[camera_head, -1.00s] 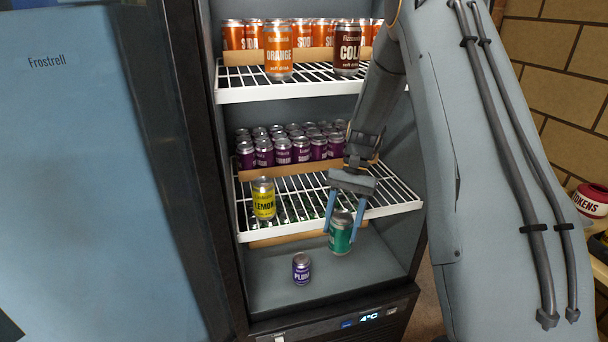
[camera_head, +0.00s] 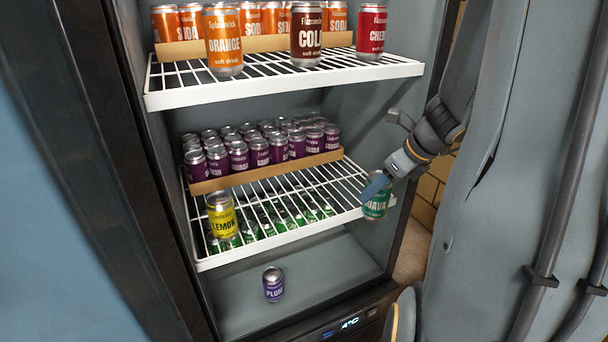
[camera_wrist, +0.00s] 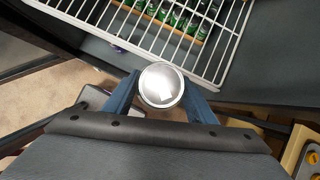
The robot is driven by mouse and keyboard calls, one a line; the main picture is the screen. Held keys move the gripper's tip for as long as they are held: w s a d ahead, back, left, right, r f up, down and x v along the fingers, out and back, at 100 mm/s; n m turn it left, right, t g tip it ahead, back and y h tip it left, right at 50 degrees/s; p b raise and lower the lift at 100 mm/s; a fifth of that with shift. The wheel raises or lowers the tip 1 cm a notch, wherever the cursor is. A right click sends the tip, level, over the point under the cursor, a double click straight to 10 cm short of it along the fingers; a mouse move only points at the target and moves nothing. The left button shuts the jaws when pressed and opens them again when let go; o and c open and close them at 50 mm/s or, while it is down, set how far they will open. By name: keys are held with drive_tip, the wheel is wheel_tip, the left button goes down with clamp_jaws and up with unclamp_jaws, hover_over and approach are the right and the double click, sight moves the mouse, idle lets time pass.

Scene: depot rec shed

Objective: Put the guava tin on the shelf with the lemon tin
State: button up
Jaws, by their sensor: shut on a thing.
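The green guava tin (camera_head: 376,203) is upright in my gripper (camera_head: 378,188), at the right front corner of the middle wire shelf (camera_head: 290,205). In the wrist view the tin's silver top (camera_wrist: 161,85) sits between the two blue fingers of my gripper (camera_wrist: 160,92), just outside the shelf's front rim. The yellow lemon tin (camera_head: 222,214) stands upright at the left front of the middle shelf. The bare wire to the right of the lemon tin is free.
Purple tins (camera_head: 258,153) fill the back of the middle shelf behind a cardboard strip. A plum tin (camera_head: 273,284) stands on the cooler floor. Orange (camera_head: 223,40), cola (camera_head: 306,35) and cherry (camera_head: 371,30) tins stand on the upper shelf. Green tins (camera_head: 290,213) show below the wires.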

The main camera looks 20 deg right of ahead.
drive_tip(key=shift+w+a+f+p, duration=0.6)
drive_tip(key=shift+w+a, duration=0.3)
drive_tip(key=shift+w, duration=1.6)
drive_tip(key=shift+w+a+f+p, duration=0.6)
drive_tip(key=shift+w+a, duration=0.35)
drive_tip(key=shift+w, duration=1.55)
drive_tip(key=shift+w+a+f+p, duration=0.6)
drive_tip(key=shift+w+a, duration=0.3)
drive_tip(key=shift+w, duration=1.6)
drive_tip(key=o, duration=1.4)
drive_tip(key=shift+f, duration=0.1)
drive_tip(key=shift+c, duration=0.2)
drive_tip(key=shift+s+r, duration=0.1)
drive_tip(key=shift+r, duration=0.35)
drive_tip(key=v, duration=0.7)
